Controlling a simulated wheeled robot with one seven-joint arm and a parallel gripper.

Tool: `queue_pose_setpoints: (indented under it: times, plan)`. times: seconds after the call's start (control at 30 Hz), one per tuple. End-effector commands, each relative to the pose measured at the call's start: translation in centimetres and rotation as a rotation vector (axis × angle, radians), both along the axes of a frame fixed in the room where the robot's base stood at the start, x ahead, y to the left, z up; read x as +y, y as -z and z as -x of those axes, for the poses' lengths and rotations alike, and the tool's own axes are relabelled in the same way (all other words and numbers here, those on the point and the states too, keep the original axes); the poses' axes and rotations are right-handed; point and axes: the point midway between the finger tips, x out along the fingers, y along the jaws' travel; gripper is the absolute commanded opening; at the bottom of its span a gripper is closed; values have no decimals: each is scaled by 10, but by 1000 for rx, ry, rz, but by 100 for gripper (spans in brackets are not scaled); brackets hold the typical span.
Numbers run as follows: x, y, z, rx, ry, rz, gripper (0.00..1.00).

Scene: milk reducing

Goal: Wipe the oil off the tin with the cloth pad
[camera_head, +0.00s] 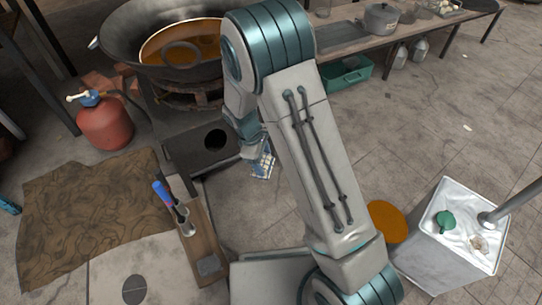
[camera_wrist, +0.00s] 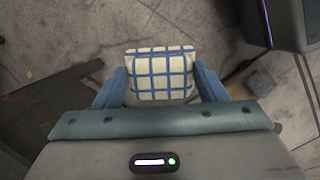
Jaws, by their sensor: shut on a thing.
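The cloth pad (camera_wrist: 160,75), cream with a blue grid, is between the two blue fingers of my gripper (camera_wrist: 161,86) in the wrist view. The gripper is shut on it. In the head view my arm hides most of the gripper (camera_head: 256,140), and part of the pad (camera_head: 263,166) shows below it, above the floor beside the dark stove. A square, whitish metal container (camera_head: 450,262) at the right may be the tin; the pad is well apart from it.
A large wok (camera_head: 118,60) stands at the back left near a red gas cylinder (camera_head: 105,125). A wooden board (camera_head: 203,245) carries a blue-handled tool (camera_head: 165,197). A green lid-like item (camera_head: 445,220) lies on the container. An orange-brown disc (camera_head: 388,220) is beside it.

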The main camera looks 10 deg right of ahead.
Motion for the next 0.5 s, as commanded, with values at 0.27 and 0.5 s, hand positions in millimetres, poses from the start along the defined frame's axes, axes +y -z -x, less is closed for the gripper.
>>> queue_pose_setpoints:
  times: [0.27, 0.5]
  plan:
    - [0, 6, 0, 0, 0, 0, 28]
    - [-1, 11, 0, 0, 0, 0, 28]
